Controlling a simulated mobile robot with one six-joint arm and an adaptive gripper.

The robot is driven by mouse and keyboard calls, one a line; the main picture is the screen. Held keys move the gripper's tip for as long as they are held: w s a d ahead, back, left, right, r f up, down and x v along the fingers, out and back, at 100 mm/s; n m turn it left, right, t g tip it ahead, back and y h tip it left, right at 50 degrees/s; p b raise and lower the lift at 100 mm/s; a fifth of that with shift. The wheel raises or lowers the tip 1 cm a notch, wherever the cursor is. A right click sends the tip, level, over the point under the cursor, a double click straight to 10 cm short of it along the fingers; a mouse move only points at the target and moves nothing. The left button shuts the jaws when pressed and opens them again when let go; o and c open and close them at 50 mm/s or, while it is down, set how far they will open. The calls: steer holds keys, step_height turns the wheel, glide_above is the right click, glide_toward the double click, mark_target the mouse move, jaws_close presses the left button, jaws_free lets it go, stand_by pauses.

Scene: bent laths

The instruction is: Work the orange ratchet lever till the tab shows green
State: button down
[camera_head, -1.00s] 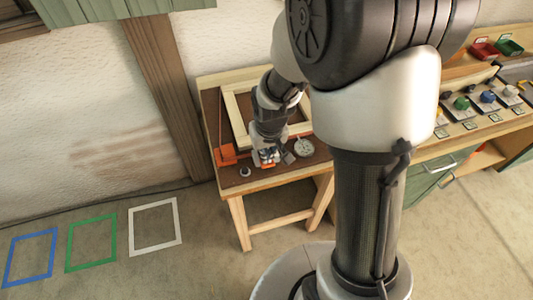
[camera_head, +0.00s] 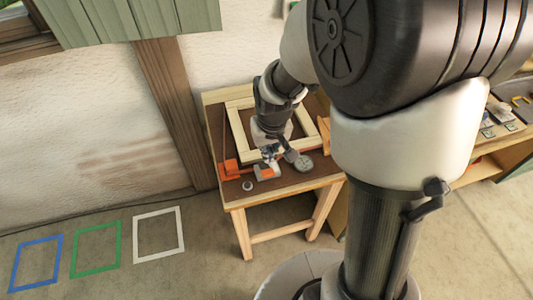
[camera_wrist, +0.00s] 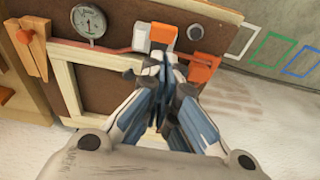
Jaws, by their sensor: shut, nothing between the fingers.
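The orange ratchet lever (camera_head: 264,173) is on the near part of a small brown-topped bench, with a pale grey piece beside it. In the wrist view the lever (camera_wrist: 163,34) stands just beyond my fingertips, next to the pale grey piece (camera_wrist: 141,38). My gripper (camera_wrist: 168,62) is shut and empty, pointing at the lever; I cannot tell whether it touches. In the head view my gripper (camera_head: 270,156) is just behind the lever. An orange strap (camera_wrist: 110,48) runs around a pale wooden frame (camera_wrist: 85,75). No green tab can be made out.
A round dial gauge (camera_wrist: 90,21) lies beside the ratchet. An orange block (camera_wrist: 203,69) and a small round knob (camera_wrist: 195,32) are on the other side. A wooden clamp (camera_wrist: 32,45) grips the bench edge. Floor squares (camera_head: 95,248) lie left, with clear floor.

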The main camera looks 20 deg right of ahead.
steer(key=shift+s+p+v, duration=0.15)
steer(key=shift+p+v, duration=0.1)
steer(key=shift+v, duration=0.95)
steer(key=shift+s+p+v, duration=0.1)
steer(key=shift+p+v, duration=0.15)
steer(key=shift+v, duration=0.9)
steer(key=s+r+t, duration=0.1)
steer(key=s+r, duration=0.6)
steer(key=s, duration=0.2)
steer(key=s+r+t, duration=0.1)
steer(key=s+r, duration=0.5)
steer(key=s, duration=0.3)
steer(key=shift+s+r, duration=0.4)
steer(key=shift+w+d, duration=0.1)
